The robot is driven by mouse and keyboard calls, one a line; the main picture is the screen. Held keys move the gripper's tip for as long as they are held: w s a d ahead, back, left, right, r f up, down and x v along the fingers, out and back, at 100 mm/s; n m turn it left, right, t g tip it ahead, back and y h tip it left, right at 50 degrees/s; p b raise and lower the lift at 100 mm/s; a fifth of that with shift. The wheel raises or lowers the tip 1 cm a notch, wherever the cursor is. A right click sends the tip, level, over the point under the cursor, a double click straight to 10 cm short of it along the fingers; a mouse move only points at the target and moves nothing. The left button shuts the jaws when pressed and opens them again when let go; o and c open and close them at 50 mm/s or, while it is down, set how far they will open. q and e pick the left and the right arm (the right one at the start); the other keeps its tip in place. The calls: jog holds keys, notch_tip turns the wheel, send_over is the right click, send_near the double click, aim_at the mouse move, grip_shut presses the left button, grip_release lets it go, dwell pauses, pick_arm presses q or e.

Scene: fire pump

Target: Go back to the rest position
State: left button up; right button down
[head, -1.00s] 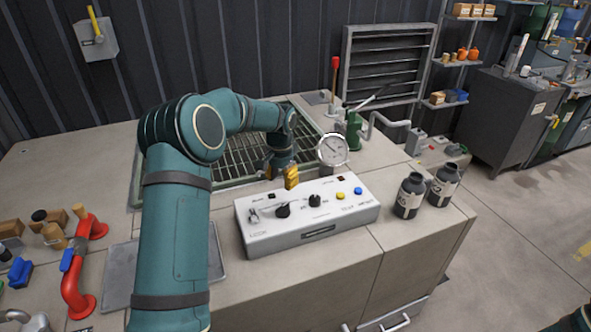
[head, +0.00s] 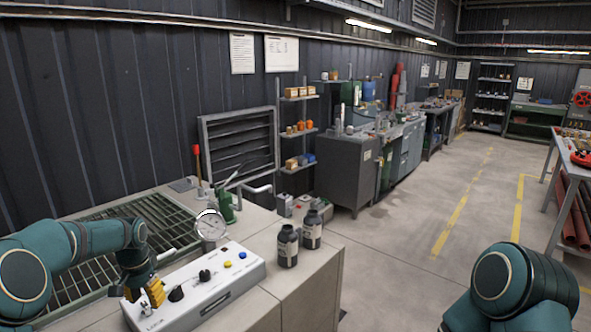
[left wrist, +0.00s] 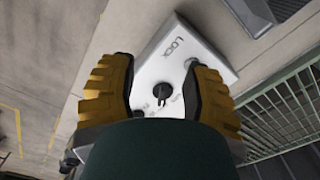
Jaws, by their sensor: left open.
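My left gripper (head: 146,294) is at the left end of the white control box (head: 215,292) on the bench. In the left wrist view its two yellow-padded fingers (left wrist: 160,95) are apart with nothing held between them. The box's face (left wrist: 195,45) shows behind them, with the word LOCK and a small key-like switch (left wrist: 160,91) seen in the gap. I cannot tell whether the fingers touch the box. The box also carries black knobs and yellow and blue buttons. My right arm shows at the lower right of the head view, but its gripper is out of view.
A pressure gauge (head: 211,225) stands behind the box. Two dark bottles (head: 287,246) stand to its right near the bench edge. A green-framed grating (head: 95,238) lies behind my left arm. Open floor (head: 410,230) stretches to the right.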

pick_arm(q)
jog(key=s+d+f+h, duration=0.1)
jog(key=s+d+f, duration=0.1)
jog(key=d+f, duration=0.3)
jog(key=s+d+f+t+h, duration=0.1)
jog(key=s+d+f, duration=0.2)
jog(key=d+f, duration=0.25)
jog(key=s+d+f+h, duration=0.1)
jog(key=s+d+f, duration=0.1)
jog(key=d+f, duration=0.3)
jog(key=s+d+f+n, duration=0.2)
jog(key=s+d, duration=0.4)
jog(key=s, duration=0.3)
jog(key=s+d+f+n+t+b, duration=0.1)
jog(key=s+d+f, duration=0.3)
jog(key=s, duration=0.6)
jog(key=shift+s+d+f+n+h, duration=0.2)
jog(key=shift+d+n+h, duration=0.25)
jog(key=shift+d, duration=0.6)
